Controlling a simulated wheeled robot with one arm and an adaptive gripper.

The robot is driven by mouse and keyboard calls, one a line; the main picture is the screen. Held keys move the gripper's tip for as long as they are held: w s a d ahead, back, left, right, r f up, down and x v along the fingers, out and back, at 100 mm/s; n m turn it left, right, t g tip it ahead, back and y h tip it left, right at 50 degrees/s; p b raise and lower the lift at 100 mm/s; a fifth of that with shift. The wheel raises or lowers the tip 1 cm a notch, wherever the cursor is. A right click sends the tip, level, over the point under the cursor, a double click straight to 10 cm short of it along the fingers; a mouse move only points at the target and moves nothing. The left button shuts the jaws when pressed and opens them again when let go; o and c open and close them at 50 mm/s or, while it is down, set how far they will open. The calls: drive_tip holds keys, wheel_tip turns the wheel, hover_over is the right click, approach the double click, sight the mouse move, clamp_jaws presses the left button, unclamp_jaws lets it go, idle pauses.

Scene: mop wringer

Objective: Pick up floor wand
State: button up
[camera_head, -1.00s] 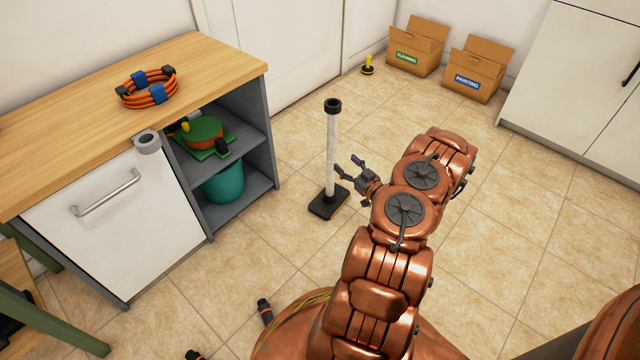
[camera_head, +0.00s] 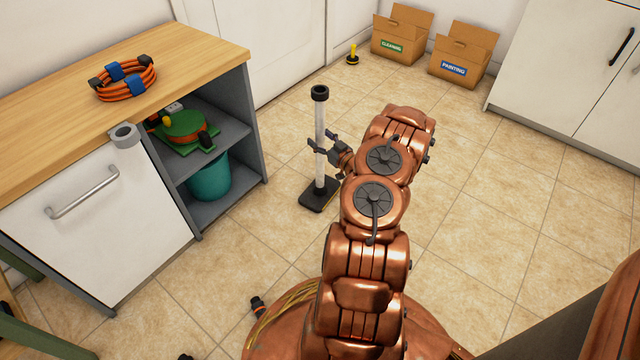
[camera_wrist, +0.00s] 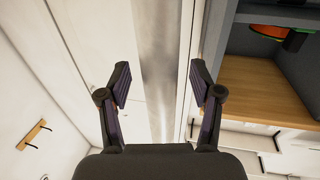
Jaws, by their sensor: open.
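The floor wand (camera_head: 320,130) stands upright on the tiles, with a pale tube, a black ring at the top and a flat black foot (camera_head: 318,194). My gripper (camera_head: 322,146) is at about the middle of the tube, with its fingers on either side of it. In the wrist view, my open gripper (camera_wrist: 158,85) has one finger left and one right of the grey tube (camera_wrist: 160,60), with gaps visible on both sides.
A workbench (camera_head: 60,92) with an orange cable coil (camera_head: 123,80) is at the left. Its open shelves hold a green reel (camera_head: 184,130) and a teal bucket (camera_head: 209,178). Cardboard boxes (camera_head: 463,55) stand at the back. The floor right of my arm is clear.

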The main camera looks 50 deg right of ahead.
drive_tip(key=shift+w, duration=0.1)
clamp_jaws()
idle(0.6)
